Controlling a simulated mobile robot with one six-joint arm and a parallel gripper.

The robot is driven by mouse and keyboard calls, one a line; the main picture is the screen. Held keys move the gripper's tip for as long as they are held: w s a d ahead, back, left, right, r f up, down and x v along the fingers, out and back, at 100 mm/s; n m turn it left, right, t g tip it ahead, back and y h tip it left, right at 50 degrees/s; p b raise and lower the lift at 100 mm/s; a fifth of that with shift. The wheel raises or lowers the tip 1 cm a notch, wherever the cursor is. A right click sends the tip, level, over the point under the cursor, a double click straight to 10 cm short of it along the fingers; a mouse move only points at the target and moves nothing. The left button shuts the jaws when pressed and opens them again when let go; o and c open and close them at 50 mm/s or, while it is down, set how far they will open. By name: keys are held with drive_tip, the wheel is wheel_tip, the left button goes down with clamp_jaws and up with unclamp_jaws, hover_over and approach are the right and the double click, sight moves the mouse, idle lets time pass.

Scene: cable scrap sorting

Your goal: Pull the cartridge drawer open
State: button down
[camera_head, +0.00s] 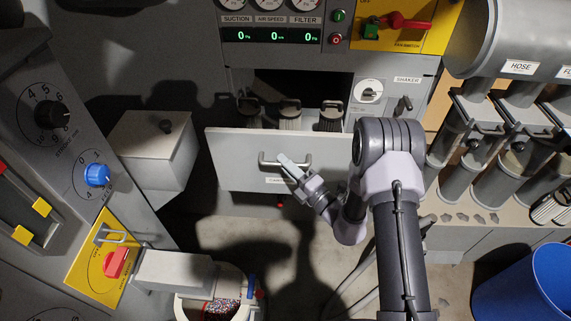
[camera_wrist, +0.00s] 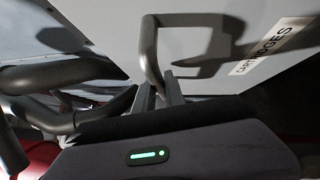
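The cartridge drawer (camera_head: 235,152) is a light grey drawer below the gauge panel in the head view. It stands pulled out from its cabinet, with three dark-topped cartridges (camera_head: 290,116) showing behind its front. Its grey U-shaped handle (camera_head: 264,160) is on the front, above a small label. In the wrist view the handle (camera_wrist: 149,50) runs down between my fingers, beside the "CARTRIDGES" label (camera_wrist: 268,46). My gripper (camera_head: 285,162) appears shut on the handle bar, with its fingers (camera_wrist: 159,93) on both sides of it. The fingertips' contact is partly hidden.
A grey box (camera_head: 150,150) with a knob stands left of the drawer. The shaker panel (camera_head: 372,100) is at its right, and clear hose canisters (camera_head: 455,180) stand farther right. A blue bin (camera_head: 525,290) is at lower right. Floor is free below the drawer.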

drive_tip(key=c, duration=1.4)
unclamp_jaws()
drive_tip(key=p+v, duration=0.1)
drive_tip(key=v, duration=1.6)
drive_tip(key=shift+s, duration=0.2)
drive_tip(key=shift+d+f, duration=0.1)
